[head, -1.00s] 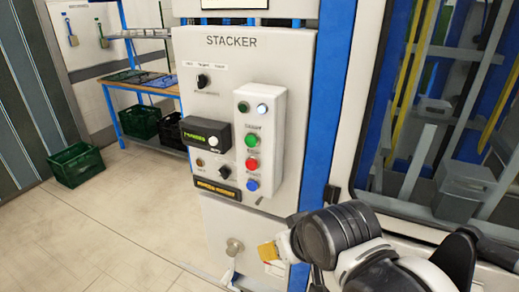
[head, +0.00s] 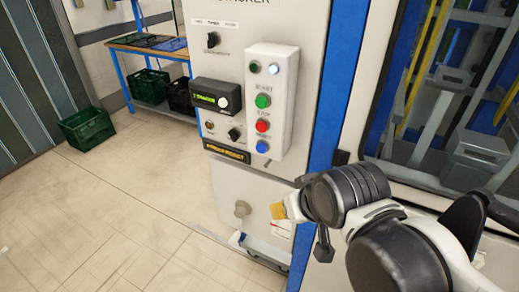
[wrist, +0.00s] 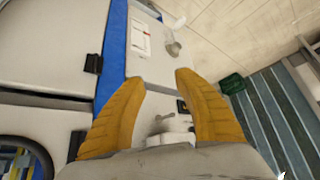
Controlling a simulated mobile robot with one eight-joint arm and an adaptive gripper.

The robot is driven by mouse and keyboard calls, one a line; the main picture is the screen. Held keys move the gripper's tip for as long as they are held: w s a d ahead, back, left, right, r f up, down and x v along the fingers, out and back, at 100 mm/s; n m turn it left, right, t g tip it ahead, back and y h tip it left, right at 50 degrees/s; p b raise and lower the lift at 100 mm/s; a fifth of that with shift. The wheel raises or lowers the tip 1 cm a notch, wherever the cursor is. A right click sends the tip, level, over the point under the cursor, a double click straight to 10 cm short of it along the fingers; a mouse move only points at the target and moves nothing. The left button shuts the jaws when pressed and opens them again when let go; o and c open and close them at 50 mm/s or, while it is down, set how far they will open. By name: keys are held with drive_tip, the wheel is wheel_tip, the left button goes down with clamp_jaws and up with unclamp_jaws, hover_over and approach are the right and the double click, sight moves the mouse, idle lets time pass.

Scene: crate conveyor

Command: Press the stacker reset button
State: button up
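The stacker panel (head: 228,110) is a light cabinet front with a raised white button box (head: 285,100) in the head view. A green button (head: 263,101), a red button (head: 263,126) and a blue button (head: 262,146) run down the box. The small label above the blue one appears to read RESET but is blurred. My gripper (head: 278,211) shows only a yellow fingertip there, below and right of the blue button and apart from it. In the wrist view, the two yellow fingers of my gripper (wrist: 158,81) stand apart with nothing between them. The buttons are not distinguishable there.
A dark display module (head: 215,97), rotary switches and a yellow-lettered plate (head: 227,151) sit left of the box. A grey knob (head: 242,208) protrudes below. A blue post (head: 335,90) stands right. Green crate (head: 87,128) and workbench (head: 150,43) are at back left; open floor lies left.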

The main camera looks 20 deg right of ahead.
clamp_jaws()
idle(1.0)
